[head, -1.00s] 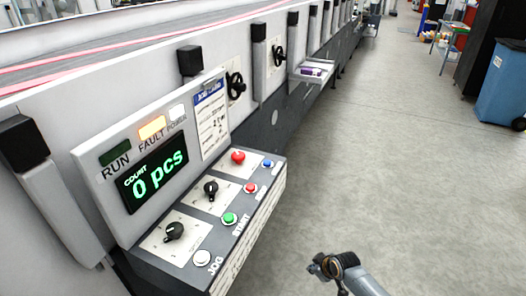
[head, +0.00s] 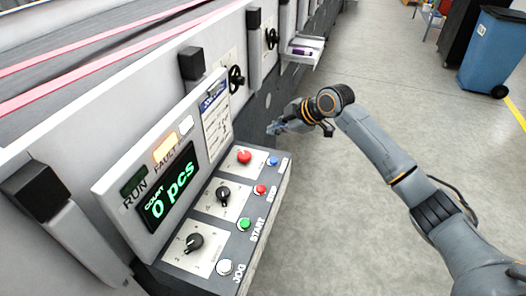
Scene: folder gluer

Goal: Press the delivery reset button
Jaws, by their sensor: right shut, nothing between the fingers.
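The sloped control panel (head: 218,262) holds a blue button (head: 272,161) at its far right corner; its label is too small to read. I see no readable "delivery reset" label, so I cannot tell whether this is that button. A red button (head: 260,190) marked STOP, a green START button (head: 243,224) and a white JOG button (head: 224,267) run along the same edge. My right gripper (head: 272,129) is shut and empty, pointing left, beyond the blue button in the picture and apart from it. My left gripper is not in view.
A red mushroom button (head: 244,157) and two black rotary knobs sit on the panel. The display (head: 168,188) reads 0 pcs and the FAULT lamp (head: 165,149) glows amber. Black handwheels and a small tray (head: 303,49) line the machine. Grey floor on the right is open; a blue bin (head: 490,55) stands beyond.

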